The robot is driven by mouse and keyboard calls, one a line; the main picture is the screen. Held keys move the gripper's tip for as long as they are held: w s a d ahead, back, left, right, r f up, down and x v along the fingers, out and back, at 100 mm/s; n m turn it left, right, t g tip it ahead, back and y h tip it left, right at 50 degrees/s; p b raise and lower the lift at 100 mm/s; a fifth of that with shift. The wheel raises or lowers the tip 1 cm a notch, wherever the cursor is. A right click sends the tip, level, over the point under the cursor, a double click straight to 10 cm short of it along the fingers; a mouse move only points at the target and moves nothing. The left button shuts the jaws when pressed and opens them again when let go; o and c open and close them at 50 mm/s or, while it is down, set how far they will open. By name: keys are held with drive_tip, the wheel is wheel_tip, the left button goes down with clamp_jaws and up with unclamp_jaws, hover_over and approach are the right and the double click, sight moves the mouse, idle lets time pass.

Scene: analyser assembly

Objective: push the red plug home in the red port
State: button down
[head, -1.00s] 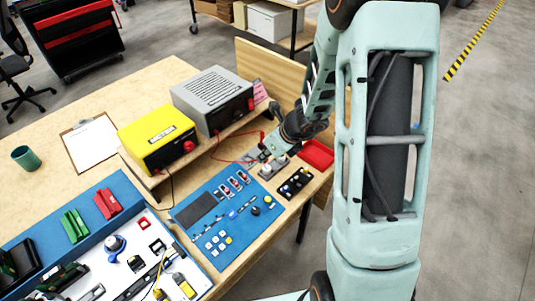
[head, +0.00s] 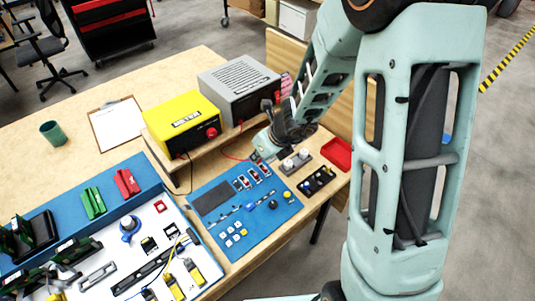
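The grey box (head: 240,80) with a slotted top stands on the raised wooden shelf, right of the yellow METER box (head: 183,120). A thin red lead (head: 236,157) runs from below the grey box toward my gripper (head: 259,153). My gripper is low at the shelf's right end, beyond the blue mat (head: 250,222). Its fingers are small and partly hidden by my wrist, so I cannot tell whether they are open or hold the red plug. I cannot pick out the red plug or the red port.
A grey block with two white round tops (head: 295,161), a black strip with small knobs (head: 316,181) and a red tray (head: 337,153) lie close right of my gripper. My arm covers the right side. A clipboard (head: 117,122) and green cup (head: 52,132) are far left.

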drive_tip(key=s+a+f, duration=0.1)
drive_tip(key=s+a, duration=0.2)
drive_tip(key=a, duration=1.3)
drive_tip(key=s+a+f+b, duration=0.1)
drive_tip(key=s+a, duration=0.2)
drive_tip(key=a, duration=1.3)
idle(0.6)
idle(0.4)
drive_tip(key=shift+f+b, duration=3.6)
drive_tip(key=shift+f, duration=0.35)
drive_tip(key=shift+f, duration=0.1)
drive_tip(key=shift+f+b, duration=0.65)
drive_tip(key=shift+b, duration=0.05)
drive_tip(key=shift+f+b, duration=0.3)
drive_tip(key=shift+f, duration=0.05)
